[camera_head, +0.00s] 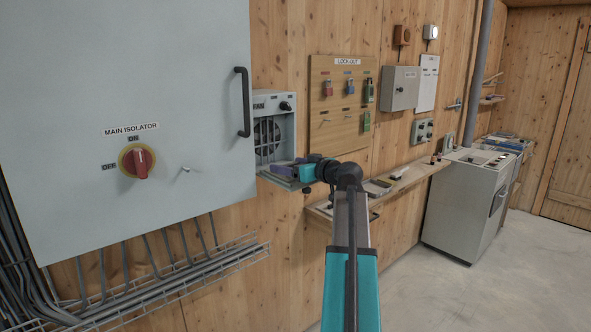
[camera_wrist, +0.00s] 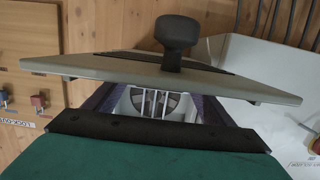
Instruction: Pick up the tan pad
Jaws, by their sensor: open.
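I cannot make out a tan pad for sure in either view. My gripper (camera_head: 281,169) is in front of the grey fan box (camera_head: 289,109), low down, just above its flat grey-green flap (camera_head: 283,183), which sticks out level. In the wrist view, which is upside down, my gripper (camera_wrist: 155,97) has its dark purple fingers spread apart and nothing shows held between them. Beyond them is the round fan grille (camera_wrist: 153,104). The flap (camera_wrist: 110,67) with a black knob (camera_wrist: 178,32) crosses the picture and may hide part of the box's opening.
A large grey cabinet (camera_head: 70,90) with a red isolator switch (camera_head: 140,162) stands left of the fan. A lock-out board (camera_head: 342,85) hangs to the right. A wooden shelf (camera_head: 425,170) carries several small items, and a wire cable tray (camera_head: 170,285) runs below the cabinet.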

